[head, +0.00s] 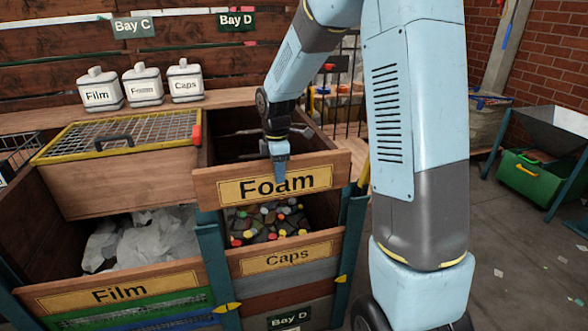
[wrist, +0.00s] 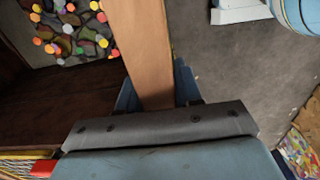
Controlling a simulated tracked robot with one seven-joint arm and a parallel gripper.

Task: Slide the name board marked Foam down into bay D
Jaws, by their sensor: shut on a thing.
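The Foam name board (head: 278,185) is wooden with a yellow label. It spans the front of bay D, roughly level, above the Caps board (head: 285,258), with an open gap between them. My gripper (head: 279,170) is shut on the middle of its top edge. In the wrist view the Foam board (wrist: 145,50) runs up from between my gripper's fingers (wrist: 158,95). Its ends are near the teal posts, the left one (head: 214,262) and the right one (head: 350,235); I cannot tell whether they sit in the slots.
Coloured caps (head: 268,222) lie inside bay D behind the boards. Bay C on the left holds film (head: 145,238) behind a Film board (head: 120,292), under a yellow-framed mesh lid (head: 120,135). White Film, Foam and Caps canisters (head: 143,86) stand on the back shelf.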

